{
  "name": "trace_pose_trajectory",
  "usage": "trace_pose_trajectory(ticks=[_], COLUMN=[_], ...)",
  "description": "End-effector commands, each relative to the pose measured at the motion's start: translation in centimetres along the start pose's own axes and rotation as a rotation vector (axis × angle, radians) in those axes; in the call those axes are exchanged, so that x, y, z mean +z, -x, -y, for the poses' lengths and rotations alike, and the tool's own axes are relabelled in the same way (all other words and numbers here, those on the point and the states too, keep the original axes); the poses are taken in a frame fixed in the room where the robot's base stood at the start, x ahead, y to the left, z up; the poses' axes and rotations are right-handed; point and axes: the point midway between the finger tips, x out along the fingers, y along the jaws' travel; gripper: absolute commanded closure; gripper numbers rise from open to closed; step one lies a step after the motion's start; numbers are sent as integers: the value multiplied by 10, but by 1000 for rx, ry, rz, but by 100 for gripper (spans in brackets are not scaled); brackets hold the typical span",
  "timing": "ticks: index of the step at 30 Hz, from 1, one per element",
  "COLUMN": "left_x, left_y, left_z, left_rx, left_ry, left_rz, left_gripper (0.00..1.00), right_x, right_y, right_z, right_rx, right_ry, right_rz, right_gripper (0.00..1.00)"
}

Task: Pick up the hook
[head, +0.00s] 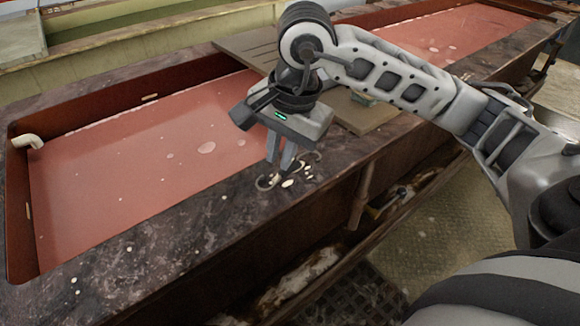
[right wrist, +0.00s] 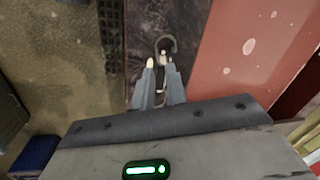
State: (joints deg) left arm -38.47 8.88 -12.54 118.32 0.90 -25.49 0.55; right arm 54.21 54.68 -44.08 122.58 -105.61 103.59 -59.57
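The hook is a thin, dark metal piece with curved ends. In the head view one curved end (head: 268,183) shows left of my right fingertips, on the dark stone rim of the basin. In the right wrist view its upper curve (right wrist: 166,42) shows just beyond the fingertips. My right gripper (head: 281,168) points down at the rim over the hook's middle. In the right wrist view its fingers (right wrist: 160,72) stand apart, with a gap and part of the hook between them. The fingertips partly hide the hook's middle. My left gripper is out of view.
The stone rim (head: 150,240) borders a basin of red liquid (head: 120,170). A wooden board (head: 250,45) lies across the basin behind my right gripper. A pale pipe end (head: 28,141) sits at the far left. A lower ledge and floor (head: 445,225) lie below the rim's front.

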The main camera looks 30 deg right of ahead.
Motion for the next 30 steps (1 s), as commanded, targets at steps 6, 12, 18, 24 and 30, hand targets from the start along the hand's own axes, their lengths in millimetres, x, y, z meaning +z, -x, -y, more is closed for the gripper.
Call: trace_pose_trajectory(ticks=[6,12,18,24,30], left_x=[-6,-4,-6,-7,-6], left_y=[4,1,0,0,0], left_z=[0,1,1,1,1], left_rx=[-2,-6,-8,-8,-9], left_ry=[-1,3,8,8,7], left_rz=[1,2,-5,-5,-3], left_gripper=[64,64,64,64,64], right_x=[0,0,0,0,0], right_y=[-26,-50,-52,-52,-52], right_z=[-1,0,0,0,0], right_rx=[6,1,0,0,0], right_ry=[-2,0,0,0,0], right_rz=[3,2,1,1,1], right_gripper=[86,86,86,100,100])
